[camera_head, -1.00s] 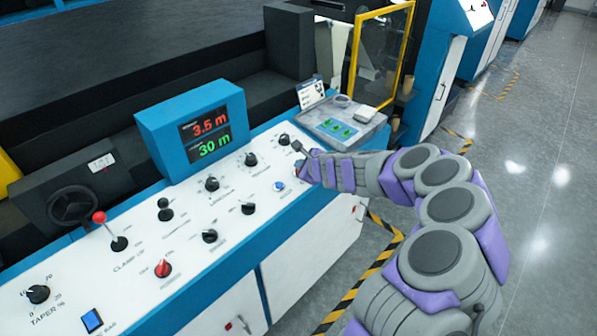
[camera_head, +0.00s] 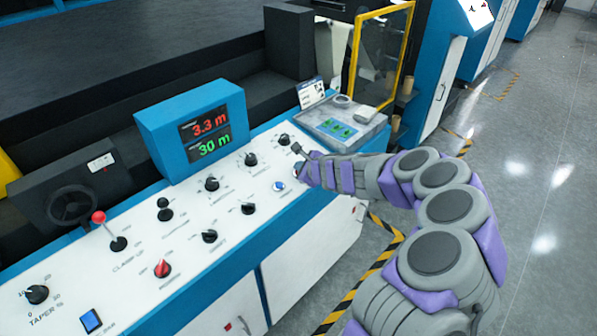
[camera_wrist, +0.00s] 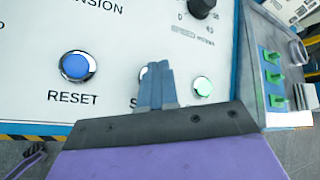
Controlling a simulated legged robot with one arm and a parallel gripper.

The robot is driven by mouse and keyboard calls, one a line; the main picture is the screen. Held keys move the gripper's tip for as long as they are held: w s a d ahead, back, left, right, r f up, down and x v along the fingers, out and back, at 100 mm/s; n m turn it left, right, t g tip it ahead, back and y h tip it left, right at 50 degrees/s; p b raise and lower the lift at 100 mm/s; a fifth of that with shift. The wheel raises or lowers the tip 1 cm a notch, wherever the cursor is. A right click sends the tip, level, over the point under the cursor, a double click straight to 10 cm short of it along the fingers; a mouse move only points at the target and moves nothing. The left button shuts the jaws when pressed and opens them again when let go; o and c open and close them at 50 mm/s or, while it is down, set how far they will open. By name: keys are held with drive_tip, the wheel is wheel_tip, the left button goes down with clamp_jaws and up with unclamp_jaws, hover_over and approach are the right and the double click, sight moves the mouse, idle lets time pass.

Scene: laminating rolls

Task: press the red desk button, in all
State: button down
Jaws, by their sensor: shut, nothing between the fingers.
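My gripper (camera_head: 301,168) is over the right end of the white control desk (camera_head: 125,262). In the wrist view its shut fingers (camera_wrist: 157,88) point at the panel with nothing between them. They cover most of a button with a chrome ring; only a pale edge shows, and its label is hidden except for an "S". I cannot tell its colour or whether the fingers touch it. No red desk button shows clearly now. A blue RESET button (camera_wrist: 76,66) is left of the fingers, and a pale green lit button (camera_wrist: 203,86) is right of them.
A red-knobbed lever (camera_head: 99,217) and a red selector knob (camera_head: 162,268) stand farther left. The display (camera_head: 205,133) reads 3.3 m and 30 m. A grey box with green switches (camera_head: 340,128) sits beyond my gripper. The floor at right is clear.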

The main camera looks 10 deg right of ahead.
idle(0.6)
drive_tip(key=shift+s+d+r+p, duration=0.1)
drive_tip(key=shift+r+p, duration=0.55)
drive_tip(key=shift+p, duration=0.1)
drive_tip(key=r+p, duration=0.4)
drive_tip(key=r, duration=0.1)
drive_tip(key=shift+s+d, duration=0.25)
drive_tip(key=shift+s, duration=0.1)
idle(0.5)
